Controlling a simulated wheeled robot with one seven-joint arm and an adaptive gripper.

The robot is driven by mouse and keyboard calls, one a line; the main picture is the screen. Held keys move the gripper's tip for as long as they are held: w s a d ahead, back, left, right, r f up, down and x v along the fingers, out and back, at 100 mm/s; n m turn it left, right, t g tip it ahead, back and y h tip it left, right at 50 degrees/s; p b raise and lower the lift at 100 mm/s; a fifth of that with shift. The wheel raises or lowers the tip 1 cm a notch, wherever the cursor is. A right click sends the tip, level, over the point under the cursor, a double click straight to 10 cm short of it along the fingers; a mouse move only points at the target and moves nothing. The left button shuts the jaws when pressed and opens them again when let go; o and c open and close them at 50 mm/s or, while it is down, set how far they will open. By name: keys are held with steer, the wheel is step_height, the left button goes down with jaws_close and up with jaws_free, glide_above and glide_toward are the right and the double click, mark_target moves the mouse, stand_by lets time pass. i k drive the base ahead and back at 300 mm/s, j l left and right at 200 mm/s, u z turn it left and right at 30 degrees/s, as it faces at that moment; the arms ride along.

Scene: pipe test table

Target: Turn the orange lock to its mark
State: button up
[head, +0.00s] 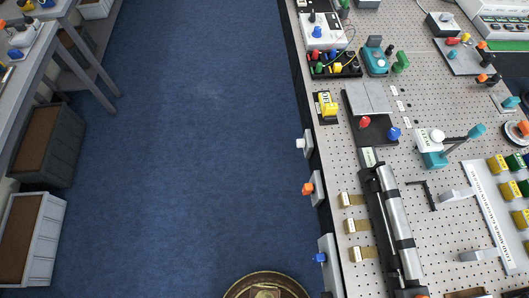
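An orange knob (307,188) on a pale plate sits on the side edge of the pegboard table, facing the aisle. It looks like the orange lock, but its mark is too small to make out. Another orange part (523,127) shows at the right edge of the picture, on a dark round base. My gripper is not in view.
A white knob (301,143) and a blue knob (320,258) sit on the same table side. The pegboard table (420,110) carries a silver cylinder (397,220), a yellow block (327,103) and a teal lever (460,140). The blue floor (200,150) is clear; grey crates (32,235) stand left.

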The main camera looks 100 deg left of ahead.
mark_target(309, 187)
steer(key=u, duration=2.75)
steer(key=j+z, duration=0.25)
steer(key=z, duration=0.15)
steer(key=j+z, duration=0.55)
steer(key=z, duration=0.2)
